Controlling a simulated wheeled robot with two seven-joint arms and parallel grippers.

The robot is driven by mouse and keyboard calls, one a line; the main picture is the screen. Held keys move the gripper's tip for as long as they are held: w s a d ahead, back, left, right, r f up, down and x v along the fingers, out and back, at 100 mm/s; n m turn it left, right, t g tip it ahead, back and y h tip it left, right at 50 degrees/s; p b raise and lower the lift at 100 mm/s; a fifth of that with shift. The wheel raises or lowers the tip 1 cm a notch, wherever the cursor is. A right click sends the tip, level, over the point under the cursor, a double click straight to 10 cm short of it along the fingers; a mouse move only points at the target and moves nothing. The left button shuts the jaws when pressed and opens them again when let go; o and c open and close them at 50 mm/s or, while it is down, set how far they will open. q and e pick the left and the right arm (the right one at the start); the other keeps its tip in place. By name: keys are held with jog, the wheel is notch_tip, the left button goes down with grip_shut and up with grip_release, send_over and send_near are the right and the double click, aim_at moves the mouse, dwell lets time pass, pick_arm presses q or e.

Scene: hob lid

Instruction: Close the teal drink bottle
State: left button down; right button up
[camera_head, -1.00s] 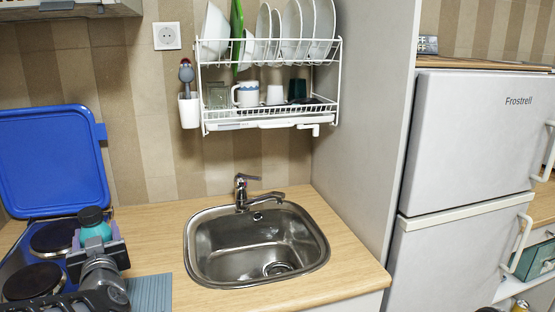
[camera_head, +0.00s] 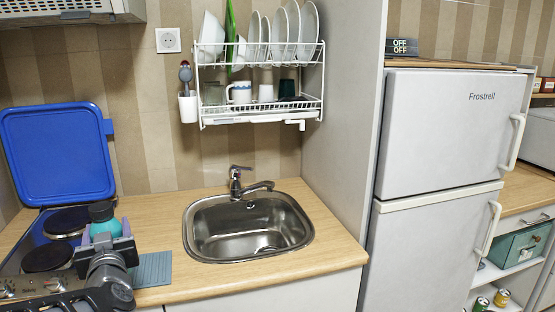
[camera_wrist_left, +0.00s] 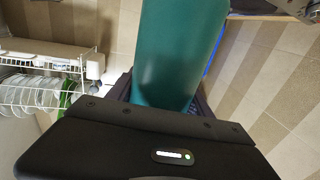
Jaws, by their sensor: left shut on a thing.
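The teal drink bottle (camera_head: 103,213) is at the lower left of the head view, held upright in front of the blue hob lid. In the left wrist view it shows as a large plain dark teal cylinder (camera_wrist_left: 178,50) rising from the jaws. My left gripper (camera_head: 104,241) is shut on the bottle, with a finger on each side of it. The gripper and wrist hide its lower part. I cannot tell whether the bottle's top is open or closed, and I see no separate cap. My right gripper is not in view.
The raised blue hob lid (camera_head: 57,155) stands behind the hob plates (camera_head: 47,257). A ribbed grey-blue mat (camera_head: 152,269) lies right of my gripper, then the steel sink (camera_head: 215,248) with its tap. A dish rack (camera_head: 262,113) hangs above. The fridge (camera_head: 440,150) stands right.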

pick_arm(q)
jog(key=w+d+f+m+t+h, duration=0.2)
jog(key=d+f+m+h, duration=0.4)
jog(key=d+f, duration=1.5)
jog(key=f+h, duration=0.1)
jog(key=h, duration=0.2)
jog(key=shift+f, duration=0.15)
jog(key=s+d+f+m+g+h, duration=0.2)
jog(key=s+d+f+m+h, duration=0.1)
jog(key=d, duration=0.4)
jog(key=s+d+f+m+g+h, duration=0.1)
jog(key=s+d+f+m+h, duration=0.2)
jog(key=s+d+m+h, duration=0.2)
jog(key=s+d+h, duration=0.2)
jog(key=d+h, duration=0.1)
jog(key=shift+s+d+f+g+h, duration=0.15)
jog(key=shift+s+f+g+h, duration=0.15)
jog(key=shift+f+g, duration=0.1)
